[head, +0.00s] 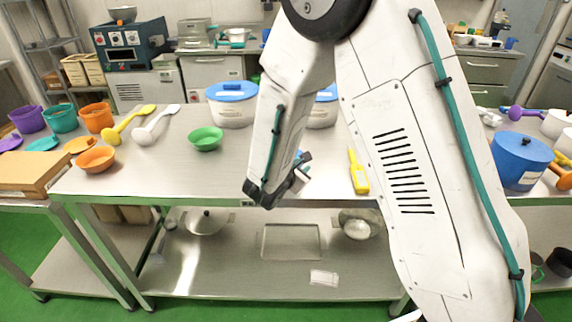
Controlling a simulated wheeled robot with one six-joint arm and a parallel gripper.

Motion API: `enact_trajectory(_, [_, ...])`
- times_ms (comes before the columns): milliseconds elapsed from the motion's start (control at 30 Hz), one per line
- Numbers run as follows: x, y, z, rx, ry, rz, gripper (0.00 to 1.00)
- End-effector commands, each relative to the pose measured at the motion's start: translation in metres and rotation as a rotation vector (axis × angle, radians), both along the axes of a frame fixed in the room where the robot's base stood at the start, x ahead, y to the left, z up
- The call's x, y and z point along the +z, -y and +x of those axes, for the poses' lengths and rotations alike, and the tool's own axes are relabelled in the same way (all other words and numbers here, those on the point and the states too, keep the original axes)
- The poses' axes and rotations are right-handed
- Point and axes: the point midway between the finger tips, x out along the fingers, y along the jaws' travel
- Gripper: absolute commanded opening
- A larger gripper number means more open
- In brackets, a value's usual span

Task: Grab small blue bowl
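I cannot make out a small blue bowl for certain. A small blue patch shows beside my gripper (298,180), but I cannot tell what it is. My gripper hangs at the front edge of the steel table (235,172), and its fingers are too small and turned to read. A green bowl (205,138) stands left of it on the table. An orange bowl (96,159) sits at the table's left end. A teal container (61,118) stands between a purple one (27,119) and an orange one (97,117) at the far left.
Two white tubs with blue lids (232,103) stand behind, one partly hidden by my arm. A blue pot (520,160) is at the right. A yellow utensil (358,172) lies right of my gripper. Yellow and white ladles (150,130) lie left. The table's front middle is clear.

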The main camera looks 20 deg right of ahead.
Motion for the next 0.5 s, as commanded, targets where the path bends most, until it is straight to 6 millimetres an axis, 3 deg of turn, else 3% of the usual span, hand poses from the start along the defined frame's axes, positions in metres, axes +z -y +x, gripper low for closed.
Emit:
enact_trajectory(100, [0.0001, -0.0002, -0.0002, 0.0, 0.0, 0.0, 0.26])
enact_trajectory(200, [0.0001, -0.0002, -0.0003, 0.0, 0.0, 0.0, 0.0])
enact_trajectory(500, [0.0, -0.0002, -0.0006, -0.001, -0.001, 0.0, 0.0])
